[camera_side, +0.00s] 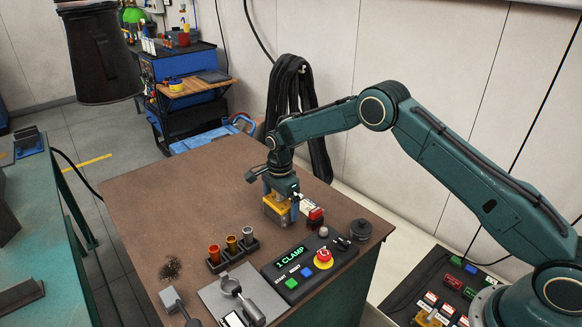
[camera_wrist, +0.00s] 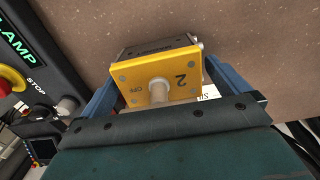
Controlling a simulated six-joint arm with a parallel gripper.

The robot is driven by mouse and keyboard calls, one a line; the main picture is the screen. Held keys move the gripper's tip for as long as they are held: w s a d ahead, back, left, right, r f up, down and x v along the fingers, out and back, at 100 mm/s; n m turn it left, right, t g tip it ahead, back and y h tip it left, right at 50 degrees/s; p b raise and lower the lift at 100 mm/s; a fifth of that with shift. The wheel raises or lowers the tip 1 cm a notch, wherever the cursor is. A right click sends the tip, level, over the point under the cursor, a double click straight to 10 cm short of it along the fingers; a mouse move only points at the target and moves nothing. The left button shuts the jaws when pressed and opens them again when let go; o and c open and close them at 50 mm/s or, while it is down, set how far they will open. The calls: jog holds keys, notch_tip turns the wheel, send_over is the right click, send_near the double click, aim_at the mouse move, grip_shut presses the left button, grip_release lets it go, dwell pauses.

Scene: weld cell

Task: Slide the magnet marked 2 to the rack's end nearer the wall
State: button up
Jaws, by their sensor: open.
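The magnet marked 2 (camera_wrist: 185,62) has a yellow plate with a round post, a 2 and small lettering, on a grey body. In the side view the yellow magnet (camera_side: 273,211) is at the brown tabletop, under my gripper (camera_side: 281,206). My gripper, seen also in the wrist view (camera_wrist: 158,92), is open, with one blue finger on either side of the magnet. Whether either finger touches it I cannot tell.
The control box (camera_side: 296,262) reads 1 CLAMP and has a red stop button. A small red item (camera_side: 316,215) lies right of my gripper. The table's (camera_side: 170,215) left part is mostly clear. The wall (camera_side: 440,60) rises behind.

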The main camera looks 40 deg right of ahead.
jog(key=c, duration=1.8)
jog(key=shift+c, duration=0.2)
jog(key=shift+a, duration=0.1)
jog(key=shift+s+a, duration=0.65)
jog(key=shift+a, duration=0.6)
jog(key=shift+s+a, duration=0.7)
jog(key=shift+a, duration=0.5)
jog(key=shift+s+a, duration=0.65)
jog(key=shift+a, duration=0.6)
jog(key=o, duration=1.8)
jog(key=shift+o, duration=0.2)
jog(key=shift+r, duration=0.1)
